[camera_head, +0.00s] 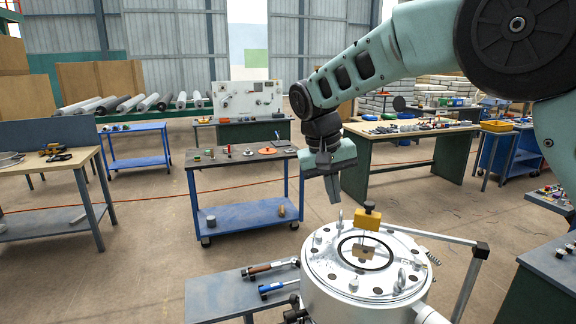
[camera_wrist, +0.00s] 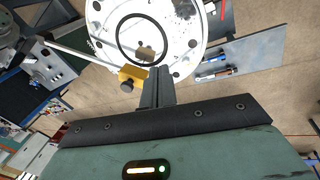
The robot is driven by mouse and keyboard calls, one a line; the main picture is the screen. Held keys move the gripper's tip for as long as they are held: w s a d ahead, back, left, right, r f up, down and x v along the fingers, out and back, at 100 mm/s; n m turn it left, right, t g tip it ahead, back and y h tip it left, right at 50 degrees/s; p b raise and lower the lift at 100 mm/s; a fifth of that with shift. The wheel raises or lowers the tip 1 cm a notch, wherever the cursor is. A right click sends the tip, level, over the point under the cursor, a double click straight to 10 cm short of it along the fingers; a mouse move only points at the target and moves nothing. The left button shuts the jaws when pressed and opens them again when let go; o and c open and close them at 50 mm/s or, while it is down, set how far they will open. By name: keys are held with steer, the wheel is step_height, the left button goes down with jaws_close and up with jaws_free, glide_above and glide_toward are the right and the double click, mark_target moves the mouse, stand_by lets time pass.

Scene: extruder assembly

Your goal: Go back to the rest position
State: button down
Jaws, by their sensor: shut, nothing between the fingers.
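My gripper (camera_head: 333,190) hangs from my arm just behind and above the extruder, with its fingers pointing down. The fingers are together and hold nothing. In the wrist view my gripper (camera_wrist: 158,75) shows its fingers over the near edge of the extruder's round top. The extruder (camera_head: 362,268) is a white cylinder with a flat top, a dark ring and several holes.
A blue cart (camera_head: 244,215) with small parts stands behind. A small table with two tools (camera_head: 235,297) is left of the extruder. A green workbench (camera_head: 410,150) stands at the back right, a wooden-topped table (camera_head: 45,172) at the left. The floor between is open.

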steer(key=s+d+f+n+y+b, duration=0.1)
steer(key=s+f, duration=0.3)
steer(key=s, duration=0.7)
steer(key=s+d+f+n+y+b, duration=0.1)
steer(key=s+f+n+b, duration=0.1)
steer(key=s, duration=1)
steer(key=s+d+f+n+y+b, duration=0.1)
steer(key=s+f+n, duration=0.3)
steer(key=s, duration=0.8)
step_height(320, 180, down, 2)
steer(key=shift+f+g+b, duration=0.15)
steer(key=shift+g+b, duration=0.15)
steer(key=shift+g, duration=0.1)
